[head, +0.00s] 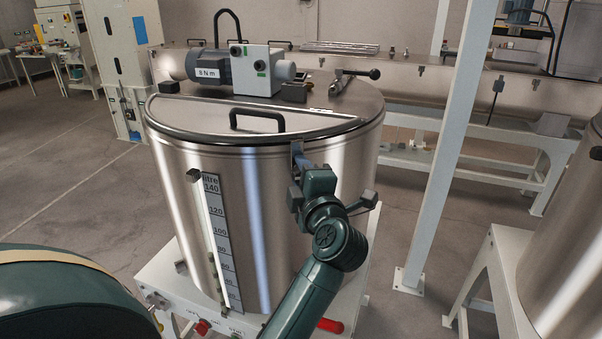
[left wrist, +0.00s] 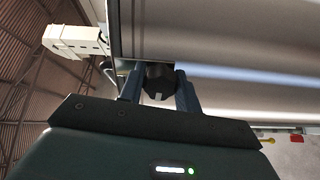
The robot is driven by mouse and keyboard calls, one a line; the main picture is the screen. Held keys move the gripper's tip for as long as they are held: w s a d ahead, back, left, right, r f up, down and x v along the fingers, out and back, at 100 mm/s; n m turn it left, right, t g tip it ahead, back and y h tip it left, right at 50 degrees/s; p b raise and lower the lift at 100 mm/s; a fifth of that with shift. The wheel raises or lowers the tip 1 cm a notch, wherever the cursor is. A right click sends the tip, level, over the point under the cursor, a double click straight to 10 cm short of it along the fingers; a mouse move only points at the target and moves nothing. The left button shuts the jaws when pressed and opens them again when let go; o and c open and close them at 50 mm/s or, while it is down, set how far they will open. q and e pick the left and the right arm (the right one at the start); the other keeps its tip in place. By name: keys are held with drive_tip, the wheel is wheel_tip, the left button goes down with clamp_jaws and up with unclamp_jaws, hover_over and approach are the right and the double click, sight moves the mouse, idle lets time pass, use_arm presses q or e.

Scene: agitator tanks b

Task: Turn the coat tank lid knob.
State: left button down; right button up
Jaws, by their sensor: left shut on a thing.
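The coat tank is the big steel drum (head: 265,190) in the middle of the head view, with a litre scale (head: 214,220) on its front. Its lid (head: 200,118) lies flat and closed on top, with a black handle (head: 257,115). My left gripper (head: 298,160) is at the front wall just below the lid rim. In the left wrist view its two blue fingers (left wrist: 160,92) are shut on a dark lid knob (left wrist: 158,80), one on each side. The knob has a pale mark on its face. In the head view the gripper mostly hides the knob. My right gripper is not in view.
A motor with a gearbox (head: 257,70) and a black-knobbed lever (head: 357,76) stand on the tank top. A white post (head: 440,150) rises to the right. Another steel tank (head: 575,260) is at the right edge. A long steel trough (head: 430,85) runs behind.

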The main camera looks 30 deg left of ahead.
use_arm(q)
drive_tip(key=shift+m, duration=0.6)
drive_tip(key=shift+m, duration=1)
